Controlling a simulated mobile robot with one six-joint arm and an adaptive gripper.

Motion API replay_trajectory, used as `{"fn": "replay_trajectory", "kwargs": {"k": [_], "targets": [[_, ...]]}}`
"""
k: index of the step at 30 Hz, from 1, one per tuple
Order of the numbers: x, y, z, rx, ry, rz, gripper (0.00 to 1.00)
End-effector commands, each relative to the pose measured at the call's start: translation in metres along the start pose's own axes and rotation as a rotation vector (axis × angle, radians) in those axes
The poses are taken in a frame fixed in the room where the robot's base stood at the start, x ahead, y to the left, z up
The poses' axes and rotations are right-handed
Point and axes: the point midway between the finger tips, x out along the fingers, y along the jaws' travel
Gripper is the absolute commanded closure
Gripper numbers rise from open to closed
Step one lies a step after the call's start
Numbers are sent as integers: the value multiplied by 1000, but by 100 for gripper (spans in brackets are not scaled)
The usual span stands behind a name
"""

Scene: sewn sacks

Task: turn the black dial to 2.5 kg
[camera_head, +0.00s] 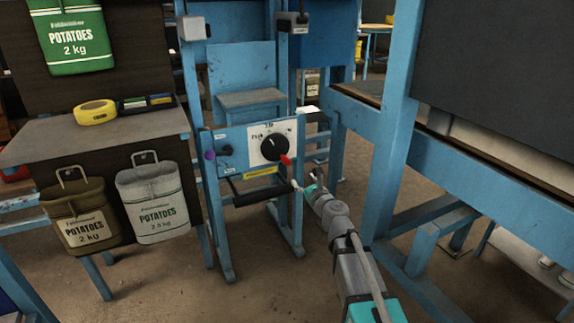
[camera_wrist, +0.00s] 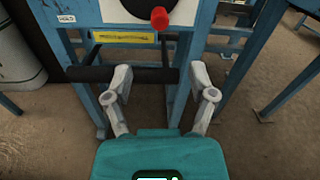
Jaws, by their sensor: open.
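In the wrist view only the lower edge of the dial (camera_wrist: 140,7) shows at the top. A red knob (camera_head: 286,160) sits just below and right of the dial; it also shows in the wrist view (camera_wrist: 159,18). My gripper (camera_head: 308,184) is open and empty, below and right of the dial, apart from it. In the wrist view its two fingers (camera_wrist: 160,82) are spread in front of the black bar.
A black padded bar (camera_head: 264,194) juts out below the panel, close to my fingers. Blue frame posts (camera_head: 397,130) stand at the right. A bench (camera_head: 60,137) with a yellow tape (camera_head: 95,112) and hanging potato sacks (camera_head: 153,202) is at the left.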

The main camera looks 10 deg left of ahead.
Motion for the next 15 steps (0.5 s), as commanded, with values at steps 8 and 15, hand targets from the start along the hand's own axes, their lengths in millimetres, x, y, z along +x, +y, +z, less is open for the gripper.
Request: {"fn": "replay_trajectory", "kwargs": {"k": [8,15], "targets": [[2,0,0,-3,0,1,27],[17,0,0,-4,0,1,27]]}}
